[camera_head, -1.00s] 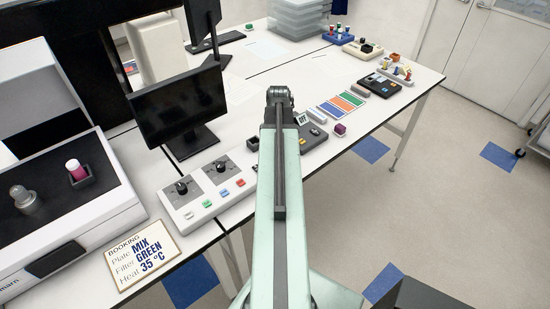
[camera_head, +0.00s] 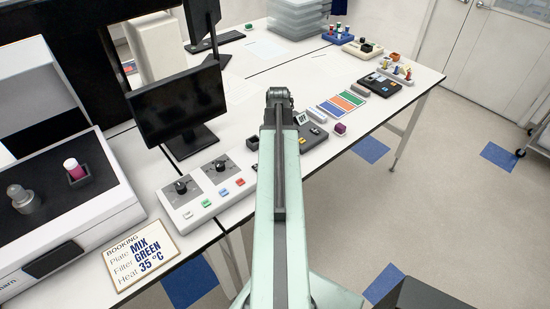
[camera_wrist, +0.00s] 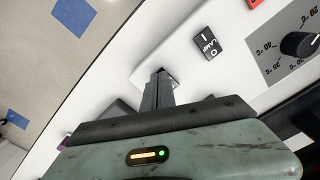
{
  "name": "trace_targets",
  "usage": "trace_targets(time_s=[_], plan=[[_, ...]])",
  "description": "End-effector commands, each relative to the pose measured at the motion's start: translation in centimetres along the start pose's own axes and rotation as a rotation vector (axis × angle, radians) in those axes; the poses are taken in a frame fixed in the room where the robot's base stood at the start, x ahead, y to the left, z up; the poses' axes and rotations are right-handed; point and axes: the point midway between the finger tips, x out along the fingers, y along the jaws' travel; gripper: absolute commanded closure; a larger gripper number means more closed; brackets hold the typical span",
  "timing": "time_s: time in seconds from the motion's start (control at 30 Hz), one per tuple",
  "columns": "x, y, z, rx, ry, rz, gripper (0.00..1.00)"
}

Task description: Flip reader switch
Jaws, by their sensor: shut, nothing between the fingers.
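In the wrist view my gripper (camera_wrist: 161,74) is shut and empty, its fingertips over the edge of a white panel. A black rocker switch (camera_wrist: 207,45) marked LAMP, I and O is on that panel, up and right of my fingertips and apart from them in the picture. I cannot tell which side of it is pressed. In the head view the white control panel (camera_head: 181,216) shows two black dials and several coloured buttons. My arm hides its right end and my gripper there.
A dial (camera_wrist: 299,44) with temperature marks is right of the switch. A booking card (camera_head: 141,256) reads MIX, GREEN, 35 °C. An OFF sign (camera_head: 302,118) stands by a dark grey device (camera_head: 308,142) just right of my arm. A monitor (camera_head: 178,101) stands behind the panel.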

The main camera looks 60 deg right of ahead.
Motion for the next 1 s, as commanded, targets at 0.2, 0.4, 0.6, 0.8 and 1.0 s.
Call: trace_targets(time_s=[0.2, 0.4, 0.6, 0.8, 1.0], plan=[[0.4, 0.0, 0.0, 0.000, 0.000, 0.000, 1.00], [0.7, 0.0, 0.0, -0.001, 0.000, 0.000, 1.00], [0.6, -0.1, 0.0, -0.001, 0.000, 0.000, 1.00], [-1.1, -0.1, 0.0, -0.001, 0.000, 0.000, 1.00], [-3.0, -0.1, 0.0, -0.001, 0.000, 0.000, 1.00]])
